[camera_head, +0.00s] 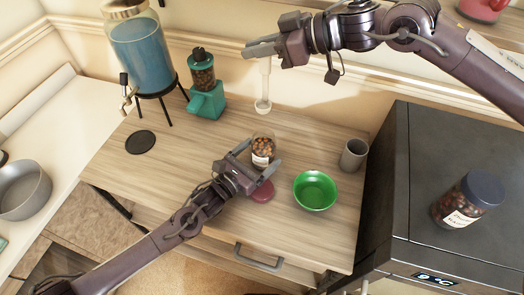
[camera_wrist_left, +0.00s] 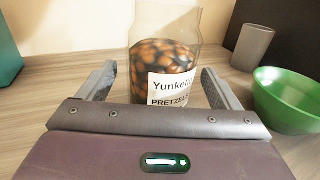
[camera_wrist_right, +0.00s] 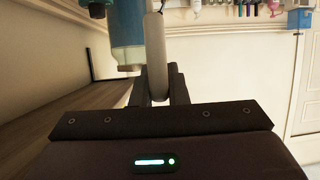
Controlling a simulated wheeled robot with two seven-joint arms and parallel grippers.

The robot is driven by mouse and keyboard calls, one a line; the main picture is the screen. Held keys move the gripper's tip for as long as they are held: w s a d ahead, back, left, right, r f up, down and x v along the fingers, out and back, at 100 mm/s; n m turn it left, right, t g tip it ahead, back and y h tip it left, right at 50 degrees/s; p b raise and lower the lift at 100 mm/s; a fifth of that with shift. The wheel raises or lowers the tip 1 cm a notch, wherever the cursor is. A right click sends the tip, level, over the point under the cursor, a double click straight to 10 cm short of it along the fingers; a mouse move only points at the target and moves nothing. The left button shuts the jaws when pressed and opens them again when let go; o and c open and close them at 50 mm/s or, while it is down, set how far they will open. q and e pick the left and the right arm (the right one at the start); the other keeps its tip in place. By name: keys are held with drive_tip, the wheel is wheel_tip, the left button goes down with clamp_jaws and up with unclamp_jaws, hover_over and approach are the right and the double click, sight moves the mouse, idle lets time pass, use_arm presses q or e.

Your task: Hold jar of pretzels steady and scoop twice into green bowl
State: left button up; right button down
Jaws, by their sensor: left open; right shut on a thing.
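The clear open jar of pretzels (camera_head: 263,146) stands upright on the wooden counter. In the left wrist view the jar (camera_wrist_left: 165,72) shows a "Yunkelo... PRETZEL" label. My left gripper (camera_head: 261,157) is open, with a finger on each side of the jar and visible gaps. My right gripper (camera_head: 254,47) is shut on a pale scoop (camera_head: 263,104), which hangs down above the counter behind the jar; its handle (camera_wrist_right: 155,50) shows in the right wrist view. The scoop looks empty, but is small. The green bowl (camera_head: 315,191) sits empty right of the jar.
A dark red lid (camera_head: 263,192) lies in front of the jar, under my left gripper. A grey cup (camera_head: 353,155) stands behind the bowl. A teal grinder (camera_head: 207,102) and blue dispenser (camera_head: 145,58) stand at the back left. Another jar (camera_head: 455,210) stands on the black cabinet (camera_head: 420,150).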

use_arm(q)
drive_tip(key=v, duration=1)
drive_tip(key=shift+s+a, duration=0.1)
drive_tip(key=shift+a, duration=0.05)
